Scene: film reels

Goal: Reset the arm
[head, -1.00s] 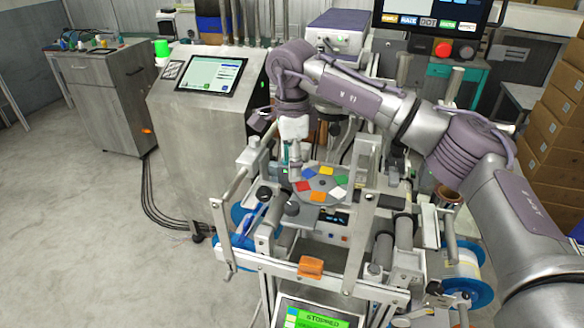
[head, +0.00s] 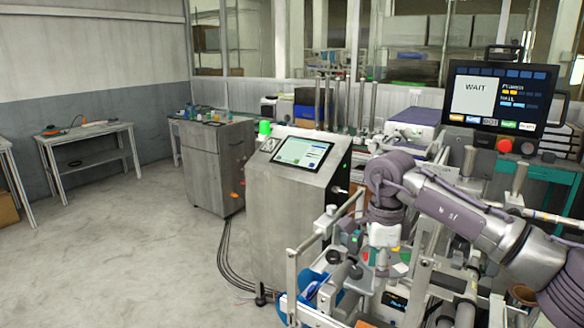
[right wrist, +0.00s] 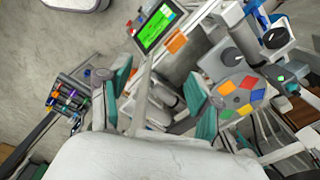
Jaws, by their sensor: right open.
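My right arm reaches in from the right in the head view. Its gripper (head: 383,258) hangs over the left part of the reel machine (head: 440,290), close to a round disc with coloured patches (head: 402,268). In the right wrist view, the two green-padded fingers (right wrist: 161,98) are wide apart with nothing held between them. There the disc (right wrist: 240,96) lies to the right of the right finger. My left gripper is not in view.
A grey cabinet with a touchscreen (head: 302,152) stands left of the machine. A monitor reading WAIT (head: 497,100) is behind it. Posts and rollers crowd around the gripper. The wrist view shows a small green screen (right wrist: 160,25). Open floor lies left.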

